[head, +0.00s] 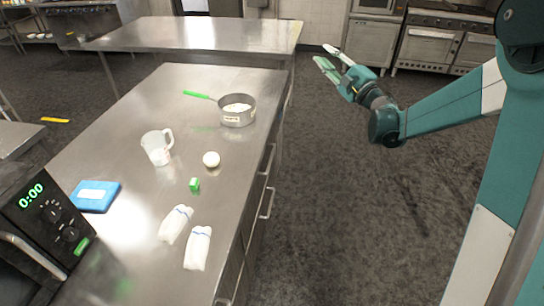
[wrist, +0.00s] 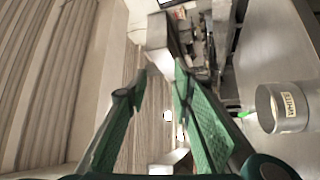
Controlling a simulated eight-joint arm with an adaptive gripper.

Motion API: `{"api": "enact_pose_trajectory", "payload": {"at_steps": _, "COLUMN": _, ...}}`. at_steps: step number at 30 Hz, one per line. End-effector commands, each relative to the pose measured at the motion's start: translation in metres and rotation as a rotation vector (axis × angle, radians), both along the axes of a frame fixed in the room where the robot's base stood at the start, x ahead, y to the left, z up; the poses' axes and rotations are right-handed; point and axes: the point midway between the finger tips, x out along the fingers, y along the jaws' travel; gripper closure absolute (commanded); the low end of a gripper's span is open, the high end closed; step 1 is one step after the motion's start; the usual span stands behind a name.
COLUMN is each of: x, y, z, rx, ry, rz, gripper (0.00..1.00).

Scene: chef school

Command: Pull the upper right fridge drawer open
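The steel counter (head: 130,130) has drawer fronts along its right side, seen at a steep angle. One bar handle (head: 270,158) shows near its far end, and a second handle (head: 267,204) sits closer and lower. More handles show partly near the bottom edge. The fronts look flush; which one is the upper right drawer is hard to tell. My gripper (head: 325,55) is in the air to the right of the counter's far end, apart from the handles. Its two green fingers are spread and empty, also in the wrist view (wrist: 160,80).
The floor (head: 340,200) right of the counter is clear.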

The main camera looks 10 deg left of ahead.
Motion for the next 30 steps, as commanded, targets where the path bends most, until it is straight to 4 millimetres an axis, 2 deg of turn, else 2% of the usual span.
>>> {"api": "enact_pose_trajectory", "payload": {"at_steps": 7, "x": 0.004, "y": 0.036, "z": -0.059, "rx": -0.098, "ry": -0.046, "rz": 0.135, "gripper": 0.76}}
{"api": "enact_pose_trajectory", "payload": {"at_steps": 14, "x": -0.001, "y": 0.065, "z": -0.123, "rx": -0.188, "ry": -0.076, "rz": 0.265, "gripper": 0.76}}
{"api": "enact_pose_trajectory", "payload": {"at_steps": 23, "x": -0.016, "y": 0.094, "z": -0.217, "rx": -0.305, "ry": -0.099, "rz": 0.439, "gripper": 0.76}}
{"api": "enact_pose_trajectory", "payload": {"at_steps": 30, "x": -0.035, "y": 0.108, "z": -0.300, "rx": -0.395, "ry": -0.102, "rz": 0.580, "gripper": 0.76}}
